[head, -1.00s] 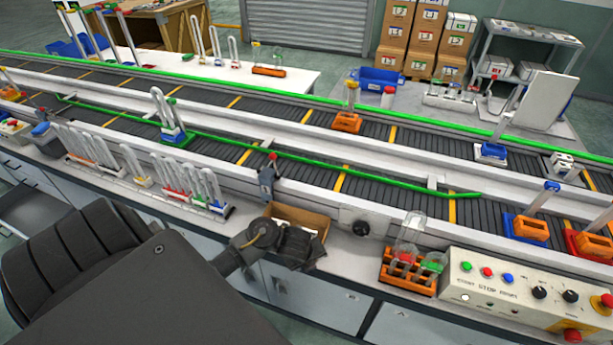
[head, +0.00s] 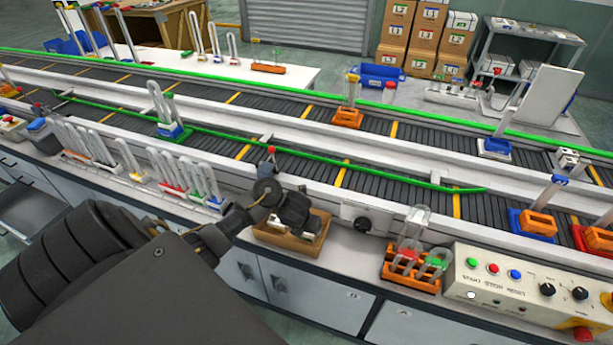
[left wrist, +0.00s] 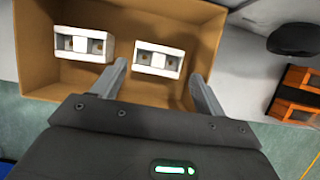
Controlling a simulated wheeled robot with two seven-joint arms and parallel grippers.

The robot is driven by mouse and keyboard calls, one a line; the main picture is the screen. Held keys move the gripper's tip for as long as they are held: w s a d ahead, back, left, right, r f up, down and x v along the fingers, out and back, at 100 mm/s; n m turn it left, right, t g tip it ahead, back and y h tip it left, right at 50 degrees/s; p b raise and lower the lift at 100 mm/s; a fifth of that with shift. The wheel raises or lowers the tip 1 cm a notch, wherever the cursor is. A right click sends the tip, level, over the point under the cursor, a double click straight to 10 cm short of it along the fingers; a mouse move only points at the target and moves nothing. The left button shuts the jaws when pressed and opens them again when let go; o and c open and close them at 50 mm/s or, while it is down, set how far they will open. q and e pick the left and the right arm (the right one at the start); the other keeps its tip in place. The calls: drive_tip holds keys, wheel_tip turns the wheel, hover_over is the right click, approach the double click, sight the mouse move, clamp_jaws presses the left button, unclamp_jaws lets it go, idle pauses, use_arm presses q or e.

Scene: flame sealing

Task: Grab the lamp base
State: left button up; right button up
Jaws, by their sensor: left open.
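Two white lamp bases lie in an open cardboard box (left wrist: 40,60) in the left wrist view. One lamp base (left wrist: 82,46) lies to the left, outside my fingers. The other lamp base (left wrist: 158,58) lies between and a little beyond the fingertips of my left gripper (left wrist: 158,70). That gripper is open, its fingers reaching over the box, one on each side of this base; contact cannot be told. In the head view my left gripper (head: 300,222) is over the box (head: 285,241) and hides much of its inside. My right gripper is not in view.
An orange rack with glass tubes (head: 408,270) and a control panel (head: 520,290) stand right of the box. A rack of white U-shaped tubes (head: 185,182) stands to its left. The conveyor (head: 370,182) runs behind the counter.

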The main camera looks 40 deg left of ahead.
use_arm(q)
drive_tip(key=b+x, duration=0.2)
drive_tip(key=x, duration=0.3)
drive_tip(key=shift+a+b, duration=0.15)
drive_tip(key=shift+b, duration=0.15)
drive_tip(key=shift+w+a+f, duration=0.1)
drive_tip(key=shift+f, duration=0.1)
drive_tip(key=shift+r, duration=0.1)
drive_tip(key=c, duration=0.7)
drive_tip(key=shift+r, duration=0.15)
drive_tip(key=shift+c, duration=0.2)
